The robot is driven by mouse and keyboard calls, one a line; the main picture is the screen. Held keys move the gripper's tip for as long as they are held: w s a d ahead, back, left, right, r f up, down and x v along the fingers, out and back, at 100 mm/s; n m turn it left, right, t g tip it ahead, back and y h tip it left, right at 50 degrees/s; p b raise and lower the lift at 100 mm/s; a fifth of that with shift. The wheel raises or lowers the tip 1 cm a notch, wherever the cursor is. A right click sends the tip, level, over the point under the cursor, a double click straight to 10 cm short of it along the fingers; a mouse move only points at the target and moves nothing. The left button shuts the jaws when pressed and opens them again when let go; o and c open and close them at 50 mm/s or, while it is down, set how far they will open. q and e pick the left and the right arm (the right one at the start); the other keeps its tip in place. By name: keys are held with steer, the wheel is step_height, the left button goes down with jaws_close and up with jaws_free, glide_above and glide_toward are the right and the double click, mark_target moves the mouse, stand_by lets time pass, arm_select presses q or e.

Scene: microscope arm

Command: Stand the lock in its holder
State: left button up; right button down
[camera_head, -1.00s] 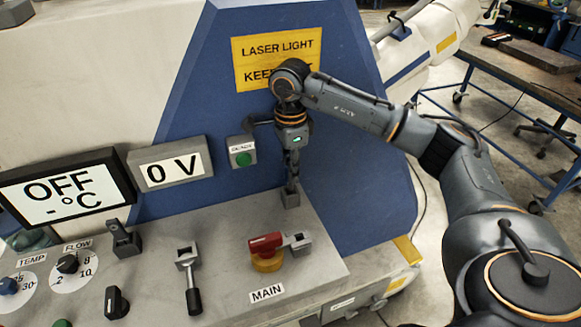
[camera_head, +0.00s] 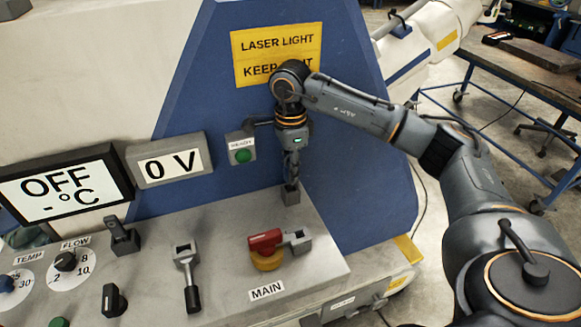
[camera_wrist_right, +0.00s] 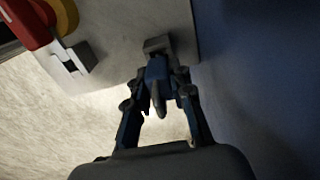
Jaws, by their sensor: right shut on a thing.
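My right gripper (camera_head: 291,175) points down at the back right of the grey console. It is shut on the lock (camera_wrist_right: 157,68), a small blue body with a grey curved shackle, which shows in the right wrist view. The small grey block (camera_head: 289,197) that looks like the holder stands just under the gripper; in the right wrist view the holder (camera_wrist_right: 158,43) is at the far end of the lock. The lock overlaps the holder there, and I cannot tell whether it is seated in it. The fingers mostly hide the lock in the head view. My left gripper is not in view.
A red and yellow main switch (camera_head: 266,247) with a grey hasp stands left of the holder. A grey lever (camera_head: 187,275) is further left. The blue panel (camera_head: 350,170) rises close behind the gripper. The console's right edge is near.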

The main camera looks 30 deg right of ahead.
steer(key=shift+f+b, duration=0.6)
steer(key=shift+f, duration=0.3)
steer(key=c, duration=1.1)
jaws_free()
steer(key=shift+s, duration=0.1)
step_height(320, 180, up, 12)
steer(key=shift+r, duration=0.1)
